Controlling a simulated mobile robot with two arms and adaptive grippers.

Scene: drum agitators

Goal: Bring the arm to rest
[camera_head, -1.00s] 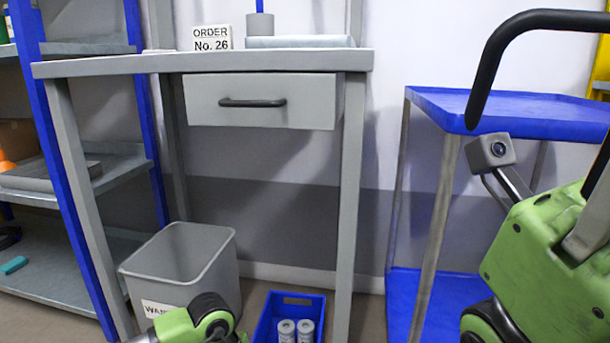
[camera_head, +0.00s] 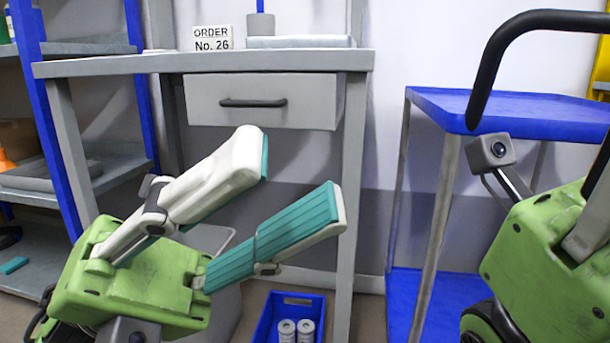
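My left gripper (camera_head: 297,183) has come up from the lower left, in front of the workbench. Its two pale fingers with teal pads are spread wide apart, with nothing between them. My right gripper (camera_head: 545,250) shows only in part at the right edge, as a green housing with a small camera on a bracket. Its fingertips are out of the picture, so its opening cannot be seen.
The grey workbench (camera_head: 140,64) has a closed drawer (camera_head: 225,110) and an order sign (camera_head: 212,38). A blue crate (camera_head: 266,325) with two canisters is on the floor. A blue cart (camera_head: 550,110) stands right. A grey bin (camera_head: 226,300) is mostly hidden behind the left gripper.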

